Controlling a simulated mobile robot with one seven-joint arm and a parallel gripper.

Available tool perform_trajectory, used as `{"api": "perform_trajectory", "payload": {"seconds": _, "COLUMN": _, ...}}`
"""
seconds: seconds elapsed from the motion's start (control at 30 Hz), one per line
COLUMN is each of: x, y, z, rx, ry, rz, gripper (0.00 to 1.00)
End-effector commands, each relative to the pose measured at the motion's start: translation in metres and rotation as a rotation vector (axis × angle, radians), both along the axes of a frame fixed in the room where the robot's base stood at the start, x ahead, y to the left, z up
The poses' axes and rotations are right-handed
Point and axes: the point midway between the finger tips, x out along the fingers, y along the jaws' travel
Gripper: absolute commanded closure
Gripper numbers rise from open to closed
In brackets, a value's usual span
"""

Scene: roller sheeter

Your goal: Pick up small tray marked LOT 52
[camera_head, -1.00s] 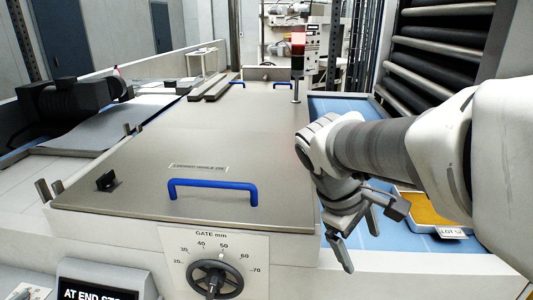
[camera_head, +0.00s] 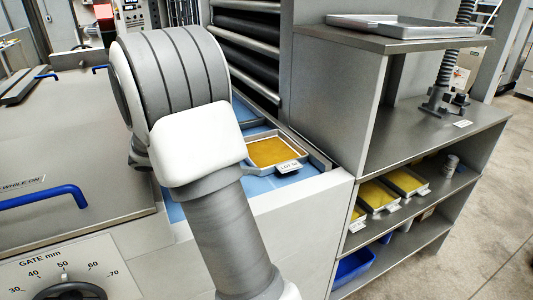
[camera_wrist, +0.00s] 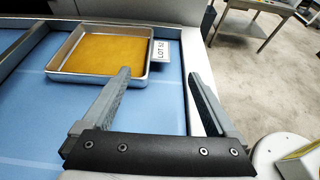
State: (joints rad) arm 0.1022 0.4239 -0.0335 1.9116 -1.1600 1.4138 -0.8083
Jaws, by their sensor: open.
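The small metal tray with a yellow-orange layer inside (camera_head: 293,161) sits on the blue surface beside the rollers. Its white tag reads LOT 52 in the wrist view, where the tray (camera_wrist: 102,76) lies beyond my fingers at the upper left. My gripper (camera_wrist: 159,74) is open and empty. Its left fingertip overlaps the tray's near right corner in the picture, and its right finger is to the right of the tag. I cannot tell the height of the fingers above the tray. In the head view my arm hides the gripper.
A shelf unit (camera_head: 437,134) stands at the right, with several similar yellow-filled trays (camera_head: 376,194) on its middle shelf and a large empty tray (camera_head: 407,28) on top. A blue bin (camera_head: 353,266) is below. The flat cover with a blue handle (camera_head: 45,197) is at the left.

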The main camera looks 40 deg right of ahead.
Motion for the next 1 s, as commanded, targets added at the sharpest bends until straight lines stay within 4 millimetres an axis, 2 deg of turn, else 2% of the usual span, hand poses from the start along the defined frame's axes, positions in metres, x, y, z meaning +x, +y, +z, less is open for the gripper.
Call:
{"api": "perform_trajectory", "payload": {"seconds": 0.1, "x": -0.009, "y": -0.025, "z": -0.012, "rx": 0.001, "ry": 0.002, "rz": -0.005, "gripper": 0.07}}
{"api": "perform_trajectory", "payload": {"seconds": 0.33, "x": -0.022, "y": -0.066, "z": -0.029, "rx": 0.002, "ry": -0.001, "rz": -0.004, "gripper": 0.07}}
{"api": "perform_trajectory", "payload": {"seconds": 0.67, "x": -0.03, "y": -0.092, "z": -0.04, "rx": 0.002, "ry": -0.001, "rz": -0.004, "gripper": 0.07}}
{"api": "perform_trajectory", "payload": {"seconds": 0.9, "x": -0.038, "y": -0.123, "z": -0.054, "rx": 0.001, "ry": -0.002, "rz": -0.004, "gripper": 0.07}}
{"api": "perform_trajectory", "payload": {"seconds": 1.0, "x": -0.04, "y": -0.129, "z": -0.056, "rx": 0.001, "ry": -0.003, "rz": -0.003, "gripper": 0.07}}
